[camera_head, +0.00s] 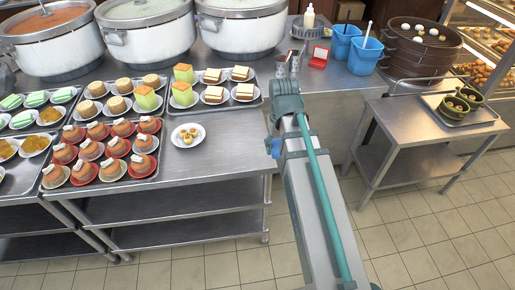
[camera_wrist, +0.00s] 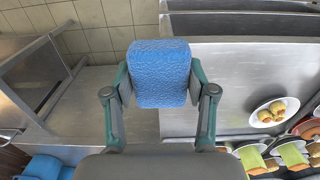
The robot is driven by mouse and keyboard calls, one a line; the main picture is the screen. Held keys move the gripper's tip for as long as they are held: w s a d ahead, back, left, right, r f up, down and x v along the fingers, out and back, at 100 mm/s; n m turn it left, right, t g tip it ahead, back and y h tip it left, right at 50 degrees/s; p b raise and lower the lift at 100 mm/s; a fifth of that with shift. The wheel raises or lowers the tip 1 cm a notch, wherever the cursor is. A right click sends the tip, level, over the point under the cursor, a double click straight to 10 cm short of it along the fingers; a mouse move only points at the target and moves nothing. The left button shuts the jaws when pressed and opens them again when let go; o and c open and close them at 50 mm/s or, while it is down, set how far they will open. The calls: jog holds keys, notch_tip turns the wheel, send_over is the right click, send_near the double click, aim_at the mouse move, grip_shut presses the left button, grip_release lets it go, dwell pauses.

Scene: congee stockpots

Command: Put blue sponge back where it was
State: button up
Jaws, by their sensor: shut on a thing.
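The blue sponge (camera_wrist: 158,75) is a textured block held between the two fingers of my gripper (camera_wrist: 158,88) in the wrist view. The fingers press on its left and right sides. In the head view only a small blue part of the sponge (camera_head: 275,150) shows near the right edge of the steel counter (camera_head: 225,158); my arm hides the rest. In the wrist view the sponge appears in front of the counter's edge, with bare steel to its right. Its height above the counter cannot be told.
A white plate (camera_head: 188,135) with small yellow pieces stands left of the sponge. Trays of cakes (camera_head: 105,150) and large stockpots (camera_head: 145,35) fill the left. Blue buckets (camera_head: 364,55) and a bamboo steamer (camera_head: 418,50) stand back right. A side table (camera_head: 400,125) stands right.

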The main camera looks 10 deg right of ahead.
jog(key=w+a+f+p, duration=0.1)
jog(key=w+f+p, duration=0.15)
jog(key=w, duration=0.55)
jog(key=p, duration=0.1)
send_over(264, 150)
notch_tip(264, 150, down, 6)
jog(key=shift+s+f, duration=0.15)
jog(key=shift+f, duration=0.05)
jog(key=shift+f+p, duration=0.5)
jog(key=shift+f, duration=1.2)
jog(key=shift+f, duration=0.15)
jog(key=o, duration=1.4)
jog(key=shift+o, duration=0.2)
notch_tip(264, 150, up, 12)
jog(key=b, duration=0.2)
jog(key=shift+r+b, duration=0.2)
jog(key=shift+b, duration=0.1)
jog(key=shift+d, duration=0.1)
